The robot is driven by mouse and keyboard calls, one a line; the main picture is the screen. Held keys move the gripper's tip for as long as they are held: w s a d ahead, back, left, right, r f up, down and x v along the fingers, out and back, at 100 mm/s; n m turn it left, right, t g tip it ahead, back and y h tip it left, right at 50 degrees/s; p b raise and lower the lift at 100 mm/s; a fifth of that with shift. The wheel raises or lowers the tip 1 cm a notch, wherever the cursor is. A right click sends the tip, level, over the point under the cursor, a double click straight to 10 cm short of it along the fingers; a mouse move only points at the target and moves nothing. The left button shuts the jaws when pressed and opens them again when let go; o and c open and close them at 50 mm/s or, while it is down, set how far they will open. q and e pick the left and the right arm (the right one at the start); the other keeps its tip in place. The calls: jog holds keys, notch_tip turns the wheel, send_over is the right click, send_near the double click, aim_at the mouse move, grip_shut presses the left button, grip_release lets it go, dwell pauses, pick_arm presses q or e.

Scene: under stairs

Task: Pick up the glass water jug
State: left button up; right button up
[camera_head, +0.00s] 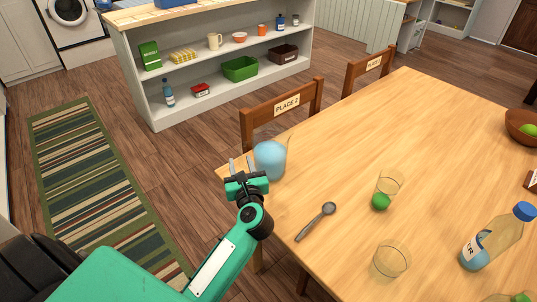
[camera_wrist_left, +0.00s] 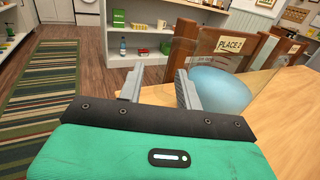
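The glass water jug (camera_head: 270,158) stands at the table's left corner, clear with light blue water in it. My left gripper (camera_head: 241,166) is at the jug's left side, partly in front of it. In the left wrist view the gripper (camera_wrist_left: 157,82) has its two grey fingers spread apart with nothing between them. The jug (camera_wrist_left: 221,88) shows there just right of the right finger, outside the gap. Whether that finger touches the glass I cannot tell. My right gripper is not in view.
A chair marked PLACE 2 (camera_head: 286,105) stands close behind the jug. A shelf unit (camera_head: 215,62) is farther back.

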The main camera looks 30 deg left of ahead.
aim_at(240, 152)
pick_arm(q)
jog(key=w+a, duration=0.1)
jog(key=w+a+r+p, duration=0.1)
jog(key=w, duration=0.1)
jog(key=shift+w+a+r, duration=0.1)
jog(key=shift+w+a, duration=0.45)
grip_shut()
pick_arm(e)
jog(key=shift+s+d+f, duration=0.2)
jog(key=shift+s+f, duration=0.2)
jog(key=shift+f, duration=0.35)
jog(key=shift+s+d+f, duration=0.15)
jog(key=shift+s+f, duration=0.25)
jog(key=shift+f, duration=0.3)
